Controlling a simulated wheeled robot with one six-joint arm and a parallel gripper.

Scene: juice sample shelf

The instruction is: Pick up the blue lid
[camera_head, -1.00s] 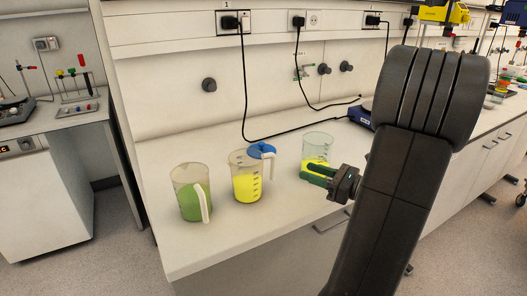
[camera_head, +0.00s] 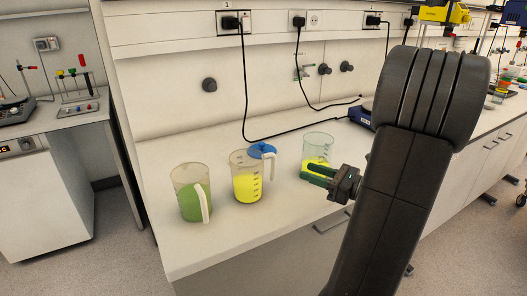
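The blue lid (camera_head: 262,150) is a small round disc at the upper right of the middle jug (camera_head: 247,187), which holds yellow juice. The lid overlaps the top of that jug's white handle in the picture; I cannot tell whether it rests on the jug or lies on the counter behind it. My gripper (camera_head: 313,175) has two green fingers with a gap between them. It is open and empty, to the right of and nearer than the lid. Its fingers cover the lower part of the right jug (camera_head: 319,143), which also holds yellow juice; I cannot tell whether they touch it.
A jug with green juice (camera_head: 189,203) stands at the left on the white counter (camera_head: 215,245). A dark blue device (camera_head: 361,113) stands behind my arm. Black cables hang from the wall sockets down to the counter. The front of the counter is clear.

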